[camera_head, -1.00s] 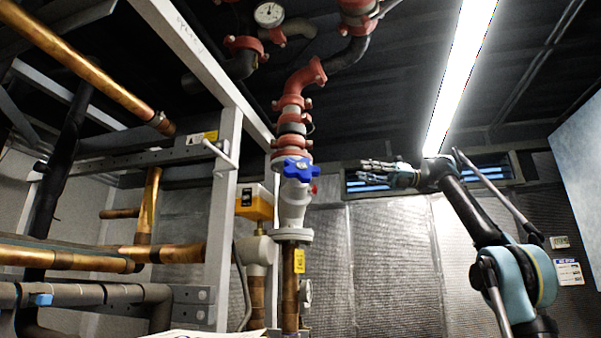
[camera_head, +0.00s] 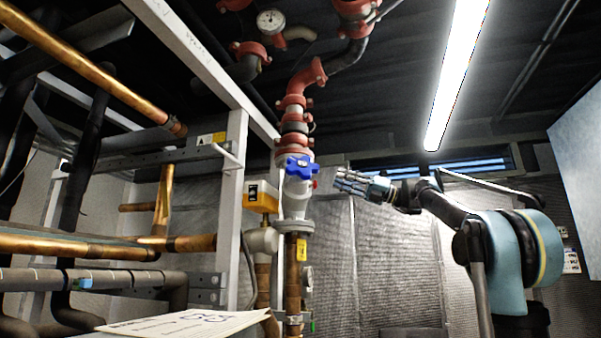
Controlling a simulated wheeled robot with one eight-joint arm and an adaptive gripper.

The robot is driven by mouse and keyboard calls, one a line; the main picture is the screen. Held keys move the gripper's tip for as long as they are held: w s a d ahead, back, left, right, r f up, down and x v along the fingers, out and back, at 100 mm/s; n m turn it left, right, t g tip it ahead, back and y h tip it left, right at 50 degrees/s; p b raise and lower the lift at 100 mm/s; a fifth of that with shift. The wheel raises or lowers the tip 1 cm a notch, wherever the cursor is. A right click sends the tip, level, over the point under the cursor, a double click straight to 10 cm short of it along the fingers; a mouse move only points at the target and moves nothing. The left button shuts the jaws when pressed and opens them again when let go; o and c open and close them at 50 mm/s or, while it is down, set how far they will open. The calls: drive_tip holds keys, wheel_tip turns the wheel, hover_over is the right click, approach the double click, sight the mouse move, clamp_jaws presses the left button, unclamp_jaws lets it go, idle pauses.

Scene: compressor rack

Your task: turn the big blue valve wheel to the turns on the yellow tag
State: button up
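The big blue valve wheel (camera_head: 302,167) sits on a white valve body (camera_head: 297,198) on the vertical pipe near the middle of the head view. A small yellow tag (camera_head: 302,249) hangs on the pipe below it; its writing is too small to read. My gripper (camera_head: 342,180) is to the right of the wheel, its fingers pointing left towards it. A gap shows between fingertips and wheel in the picture; their depth apart is hard to judge. Nothing shows between the fingers. Whether they are open or shut is unclear.
A white frame post (camera_head: 231,215) and a yellow box (camera_head: 262,197) stand left of the valve. Red pipe couplings (camera_head: 296,125) rise above the wheel. Copper pipes (camera_head: 80,247) fill the left side. A paper sheet with handwriting (camera_head: 190,324) lies at the bottom.

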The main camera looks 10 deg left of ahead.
sight(302, 167)
drive_tip(key=x, duration=1.5)
drive_tip(key=shift+c, duration=0.3)
drive_tip(key=shift+s, duration=0.1)
clamp_jaws()
